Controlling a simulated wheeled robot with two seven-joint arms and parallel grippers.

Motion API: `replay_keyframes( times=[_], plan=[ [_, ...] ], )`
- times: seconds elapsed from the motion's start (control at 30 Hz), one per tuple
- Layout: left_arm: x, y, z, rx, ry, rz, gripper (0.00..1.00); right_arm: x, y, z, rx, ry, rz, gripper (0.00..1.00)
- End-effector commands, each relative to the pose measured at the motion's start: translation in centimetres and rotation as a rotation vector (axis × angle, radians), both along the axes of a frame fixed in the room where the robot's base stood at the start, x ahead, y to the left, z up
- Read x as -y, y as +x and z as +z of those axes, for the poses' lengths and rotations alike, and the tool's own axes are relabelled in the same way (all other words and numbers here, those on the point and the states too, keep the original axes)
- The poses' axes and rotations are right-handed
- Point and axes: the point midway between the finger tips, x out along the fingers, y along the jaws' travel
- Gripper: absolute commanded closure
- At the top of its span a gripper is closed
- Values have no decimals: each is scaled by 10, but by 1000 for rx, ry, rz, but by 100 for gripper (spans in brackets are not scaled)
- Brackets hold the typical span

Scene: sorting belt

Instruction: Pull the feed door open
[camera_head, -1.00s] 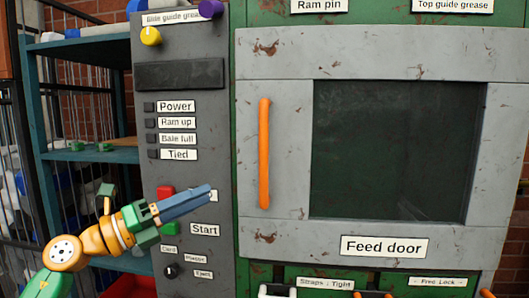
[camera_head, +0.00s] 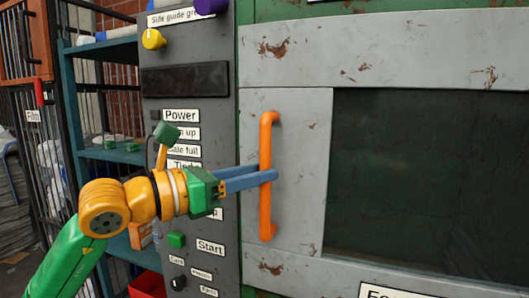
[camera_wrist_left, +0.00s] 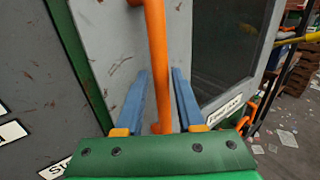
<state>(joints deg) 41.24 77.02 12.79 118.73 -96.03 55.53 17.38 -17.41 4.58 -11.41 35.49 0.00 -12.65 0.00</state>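The feed door (camera_head: 302,150) is a worn grey panel with a dark window, and it looks shut in its frame. Its upright orange handle (camera_head: 266,217) is near the door's left edge. My left gripper (camera_head: 262,176) is at the handle's middle, with one blue finger in front of the bar in the head view. In the left wrist view the handle (camera_wrist_left: 155,40) runs between the two fingers (camera_wrist_left: 160,85), which stand apart with narrow gaps beside the bar. My right gripper is in neither view.
A grey control panel (camera_head: 190,120) with labels and knobs stands left of the door, partly behind my left arm. A green button (camera_head: 176,240) is below the gripper. A blue-green shelf (camera_head: 110,155) stands farther left.

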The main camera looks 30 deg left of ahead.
Motion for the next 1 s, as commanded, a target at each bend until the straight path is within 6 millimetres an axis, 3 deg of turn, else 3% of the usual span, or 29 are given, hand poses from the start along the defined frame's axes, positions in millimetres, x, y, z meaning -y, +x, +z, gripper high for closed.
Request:
replay_keyframes(
  times=[0.07, 0.3, 0.33, 0.47, 1.0],
  plan=[
    [3, 7, 4, -3, -1, -3, 63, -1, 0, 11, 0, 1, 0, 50],
    [4, 10, -1, 0, -1, -2, 63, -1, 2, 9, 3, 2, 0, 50],
    [4, 10, -1, 0, -1, -2, 66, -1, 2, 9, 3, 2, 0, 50],
    [4, 10, -1, 0, -1, -2, 100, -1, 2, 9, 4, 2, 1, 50],
    [4, 10, 0, 2, -2, -1, 100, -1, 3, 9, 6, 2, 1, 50]
  ],
)
